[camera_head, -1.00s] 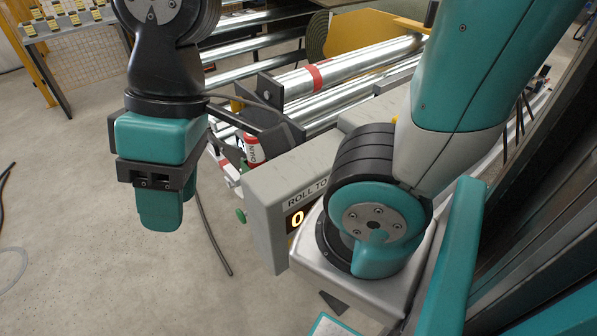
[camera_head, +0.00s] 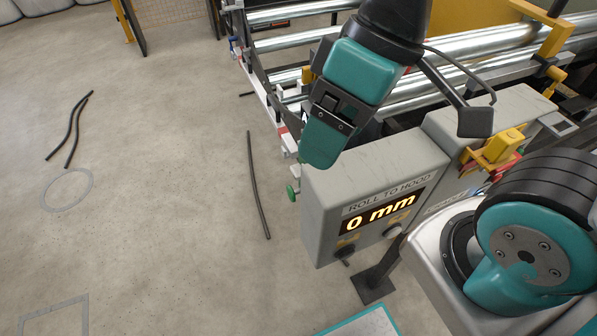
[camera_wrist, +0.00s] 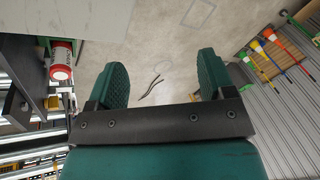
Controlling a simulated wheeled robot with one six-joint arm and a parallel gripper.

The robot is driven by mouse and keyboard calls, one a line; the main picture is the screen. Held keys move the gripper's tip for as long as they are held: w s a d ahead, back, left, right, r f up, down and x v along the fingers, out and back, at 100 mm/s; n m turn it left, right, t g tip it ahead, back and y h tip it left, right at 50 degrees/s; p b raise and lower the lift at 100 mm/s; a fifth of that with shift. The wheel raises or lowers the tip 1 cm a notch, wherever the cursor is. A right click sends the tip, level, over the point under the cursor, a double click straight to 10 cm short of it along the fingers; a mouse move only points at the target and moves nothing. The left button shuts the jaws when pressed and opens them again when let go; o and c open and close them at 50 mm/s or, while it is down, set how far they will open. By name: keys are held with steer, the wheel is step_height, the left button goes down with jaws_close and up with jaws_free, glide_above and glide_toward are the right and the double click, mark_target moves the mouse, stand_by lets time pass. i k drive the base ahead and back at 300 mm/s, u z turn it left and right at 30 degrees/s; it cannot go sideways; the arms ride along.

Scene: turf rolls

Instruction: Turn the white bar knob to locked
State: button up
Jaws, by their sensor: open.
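A grey control box (camera_head: 335,185) with a "ROLL TO HOOD" display reading 0 mm stands below and right of my gripper in the head view. A small whitish knob (camera_head: 392,231) sits low on its front, right of a dark knob (camera_head: 343,254). I cannot tell whether the whitish one is the white bar knob, or how it is turned. My gripper (camera_head: 323,140) hangs in front of the box's upper left edge in the picture. In the wrist view its two teal fingers (camera_wrist: 161,80) are spread apart with nothing between them.
A yellow and red fitting (camera_head: 497,146) sits on the box's right part. A green button (camera_head: 292,193) sticks out at its left. Metal rollers (camera_head: 460,60) lie behind. Dark hose pieces (camera_head: 257,185) lie on the otherwise open floor. The wrist view shows long-handled tools (camera_wrist: 275,55) at right.

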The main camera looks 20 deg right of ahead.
mark_target(296, 169)
steer(key=z, duration=0.05)
steer(key=k, duration=0.5)
steer(key=u, duration=1.45)
steer(key=i, duration=3.5)
steer(key=z, duration=4.9)
